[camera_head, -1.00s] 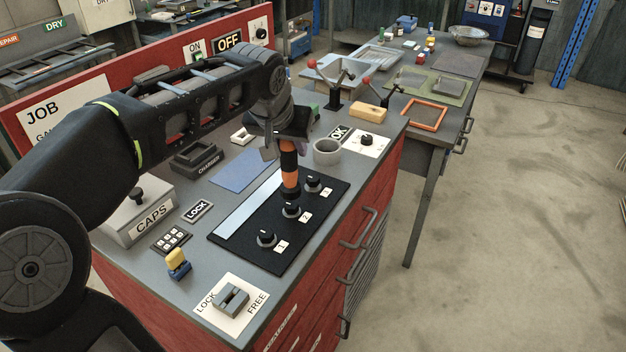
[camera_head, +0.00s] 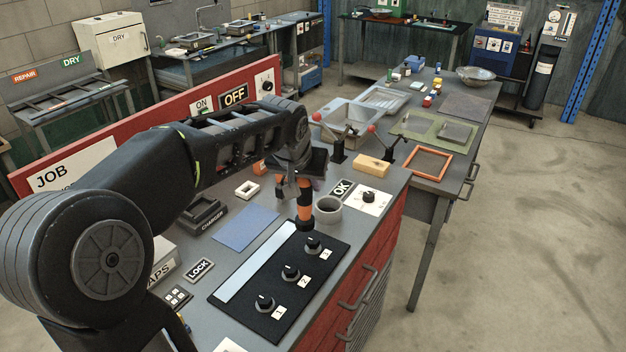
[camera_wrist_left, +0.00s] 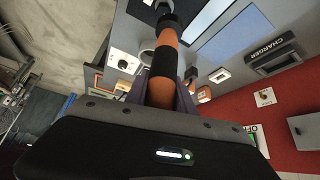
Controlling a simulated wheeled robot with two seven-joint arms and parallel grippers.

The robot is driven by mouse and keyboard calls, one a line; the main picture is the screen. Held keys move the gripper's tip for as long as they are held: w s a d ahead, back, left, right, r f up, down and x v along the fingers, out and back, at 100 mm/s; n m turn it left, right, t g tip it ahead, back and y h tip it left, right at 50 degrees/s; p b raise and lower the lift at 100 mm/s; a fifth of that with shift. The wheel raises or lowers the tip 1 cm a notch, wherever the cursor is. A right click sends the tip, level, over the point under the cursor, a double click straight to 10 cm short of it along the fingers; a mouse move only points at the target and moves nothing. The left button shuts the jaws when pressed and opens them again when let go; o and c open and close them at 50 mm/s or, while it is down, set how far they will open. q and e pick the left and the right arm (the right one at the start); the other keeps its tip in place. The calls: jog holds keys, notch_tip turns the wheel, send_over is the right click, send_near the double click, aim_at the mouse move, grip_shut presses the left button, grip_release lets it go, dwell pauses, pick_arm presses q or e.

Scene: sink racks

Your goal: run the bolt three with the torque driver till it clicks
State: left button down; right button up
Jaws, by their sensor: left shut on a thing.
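The orange-and-black torque driver (camera_head: 305,205) hangs nearly upright in my left gripper (camera_head: 304,181), which is shut on it. The driver also fills the middle of the left wrist view (camera_wrist_left: 162,75), with its dark end pointing away from the gripper. A black panel (camera_head: 240,303) carries three dark knob-like bolts in a row, labelled 1, 2 and 3. Bolt three (camera_head: 313,243) is at the far end; bolt two (camera_head: 290,271) and bolt one (camera_head: 264,303) are nearer. The driver's lower end shows just behind and left of bolt three; contact cannot be told. My right gripper is out of view.
A grey cup (camera_head: 328,211) stands close right of the driver. A white dial plate (camera_head: 378,205), a tan block (camera_head: 371,166) and red-knobbed levers lie beyond. A blue mat (camera_head: 244,229) and the charger (camera_head: 203,213) are to the left. The OFF sign (camera_head: 234,96) is on the red back board.

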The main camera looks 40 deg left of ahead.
pick_arm(q)
jog(key=shift+w+d+r, duration=0.3)
jog(key=shift+w+d, duration=0.25)
jog(key=shift+w, duration=0.25)
jog(key=shift+f+b, duration=0.15)
jog(key=shift+b, duration=0.15)
jog(key=shift+f+b, duration=1.15)
jog(key=shift+f, duration=0.75)
jog(key=shift+f+b, duration=0.55)
jog(key=shift+b, duration=0.3)
